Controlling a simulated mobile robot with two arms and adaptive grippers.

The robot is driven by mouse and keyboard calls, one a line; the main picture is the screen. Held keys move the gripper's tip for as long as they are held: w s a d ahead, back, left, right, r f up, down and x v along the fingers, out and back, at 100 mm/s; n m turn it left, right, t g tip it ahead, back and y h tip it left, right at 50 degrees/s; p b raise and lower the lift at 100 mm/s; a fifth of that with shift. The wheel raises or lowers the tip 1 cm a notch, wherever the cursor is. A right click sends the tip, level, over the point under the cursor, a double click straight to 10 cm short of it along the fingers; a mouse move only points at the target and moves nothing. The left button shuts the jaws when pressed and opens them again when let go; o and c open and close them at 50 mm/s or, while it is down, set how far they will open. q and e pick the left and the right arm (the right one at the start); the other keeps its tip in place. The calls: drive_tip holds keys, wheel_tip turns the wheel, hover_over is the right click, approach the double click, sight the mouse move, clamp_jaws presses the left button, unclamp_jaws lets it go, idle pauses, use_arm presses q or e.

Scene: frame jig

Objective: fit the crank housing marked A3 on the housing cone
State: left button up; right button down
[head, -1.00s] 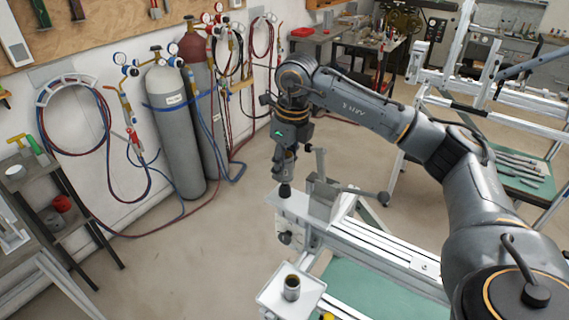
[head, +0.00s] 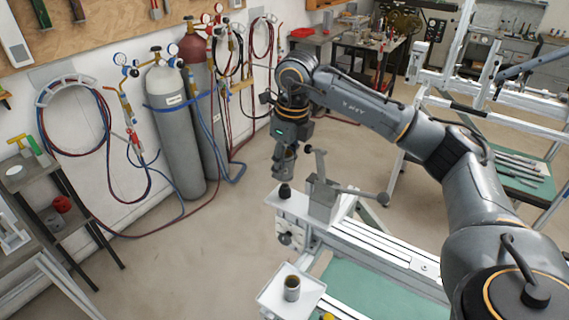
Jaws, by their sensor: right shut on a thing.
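My right gripper (head: 285,153) is above the near-left end of the white frame jig. It is shut on a small grey part, which I take for the crank housing (head: 282,169); the fingers cover much of it, and no A3 mark can be read. A short dark cone (head: 285,191), which looks like the housing cone, stands upright on the jig's end plate just below. The held part appears above the cone with a small gap. My left gripper is out of view.
A clamp with a long lever (head: 357,191) stands on the jig right beside the gripper. A grey cylindrical part (head: 292,287) stands on a small white tray (head: 270,298) nearer to me. Gas cylinders (head: 178,130) stand by the wall; the floor between is clear.

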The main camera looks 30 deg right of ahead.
drive_tip(key=shift+f+b, duration=0.85)
drive_tip(key=shift+f, duration=0.15)
idle(0.4)
